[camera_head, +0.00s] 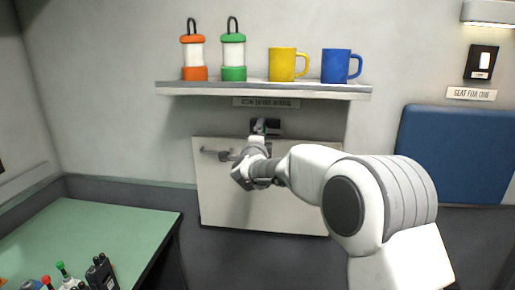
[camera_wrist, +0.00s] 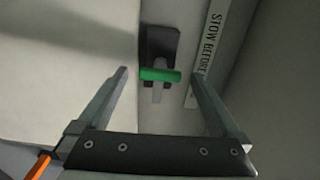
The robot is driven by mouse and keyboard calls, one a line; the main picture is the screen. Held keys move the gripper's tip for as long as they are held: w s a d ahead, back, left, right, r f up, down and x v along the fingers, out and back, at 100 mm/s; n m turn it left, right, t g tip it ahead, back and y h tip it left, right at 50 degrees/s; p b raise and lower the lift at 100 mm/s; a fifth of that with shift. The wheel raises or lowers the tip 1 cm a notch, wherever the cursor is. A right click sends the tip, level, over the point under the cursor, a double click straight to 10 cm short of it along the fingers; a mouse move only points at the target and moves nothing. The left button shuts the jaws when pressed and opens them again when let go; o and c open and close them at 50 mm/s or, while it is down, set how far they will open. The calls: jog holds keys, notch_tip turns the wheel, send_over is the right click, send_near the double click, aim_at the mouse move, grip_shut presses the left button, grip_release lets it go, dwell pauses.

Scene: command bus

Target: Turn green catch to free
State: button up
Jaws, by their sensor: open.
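The green catch (camera_wrist: 160,75) shows in the wrist view as a short green bar lying crosswise over a grey stem, on a dark mounting plate (camera_wrist: 162,42) above the pale panel. My gripper (camera_wrist: 158,82) is open, one finger on each side of the catch with gaps to both. I cannot tell how far the fingertips are from it in depth. In the head view my gripper (camera_head: 260,140) reaches up to the dark plate at the top edge of the white folded panel (camera_head: 300,200) and mostly hides the catch.
A shelf (camera_head: 340,92) just above carries an orange lantern (camera_head: 194,55), a green lantern (camera_head: 233,55), a yellow mug (camera_head: 282,65) and a blue mug (camera_head: 336,66). A grey handle (camera_head: 216,154) sits on the panel. A green table (camera_head: 90,235) stands at the lower left.

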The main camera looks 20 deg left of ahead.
jog(key=b+v, duration=0.1)
jog(key=v, duration=1.6)
jog(key=shift+w+d, duration=0.1)
jog(key=s+d+r+n+g+y+p, duration=0.1)
jog(key=s+d+r+n+g, duration=0.15)
jog(key=d, duration=0.25)
jog(key=s+d+r+n+g+p, duration=0.1)
jog(key=d+r+n+p, duration=0.1)
jog(key=d+n, duration=0.25)
jog(key=s+d+r+n+g+y+p, duration=0.1)
jog(key=d+r+n, duration=0.15)
jog(key=d, duration=0.35)
jog(key=s+d+f+n+g+h+p, duration=0.2)
jog(key=s+d+f+g+h, duration=0.1)
jog(key=s+d, duration=0.8)
jog(key=s+d+f+n+g+h+p, duration=0.2)
jog(key=s+d+f+n+g+h, duration=0.1)
jog(key=s+d, duration=0.7)
jog(key=shift+s+d+f+n+g, duration=0.15)
jog(key=shift+s+d+n+g, duration=0.2)
jog(key=shift+d+g, duration=0.55)
